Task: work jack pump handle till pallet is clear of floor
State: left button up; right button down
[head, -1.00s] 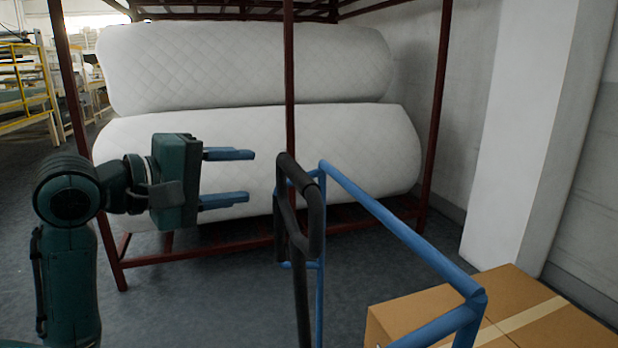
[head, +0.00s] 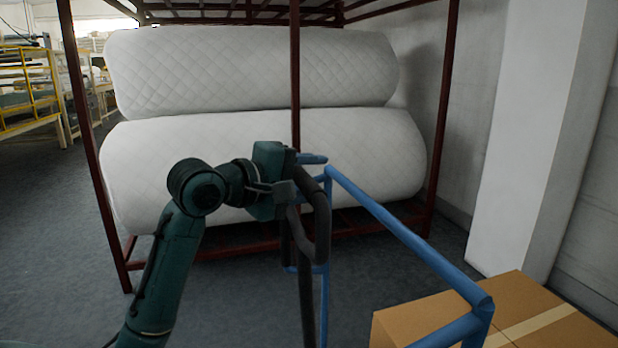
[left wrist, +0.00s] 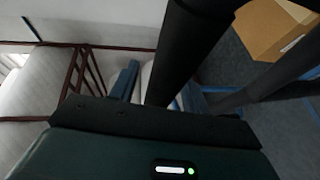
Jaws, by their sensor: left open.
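The pump handle is a black looped bar (head: 323,235) on a dark shaft, beside a blue tubular frame (head: 400,232) in the head view. My left gripper (head: 314,178) is open at the top of the loop, with one blue finger showing past it and the other hidden by the handle. In the left wrist view the black handle bar (left wrist: 192,45) crosses close in front of my left gripper (left wrist: 160,90); I cannot tell whether they touch. The pallet and the jack's forks are out of view. My right gripper is not in view.
A dark red rack (head: 88,140) holds two white quilted rolls (head: 250,65) behind the handle. A cardboard box (head: 540,315) sits at lower right, near a white pillar (head: 525,140). Grey floor (head: 60,230) is clear at the left.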

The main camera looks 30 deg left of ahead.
pick_arm(q)
grip_shut()
dwell(0.5)
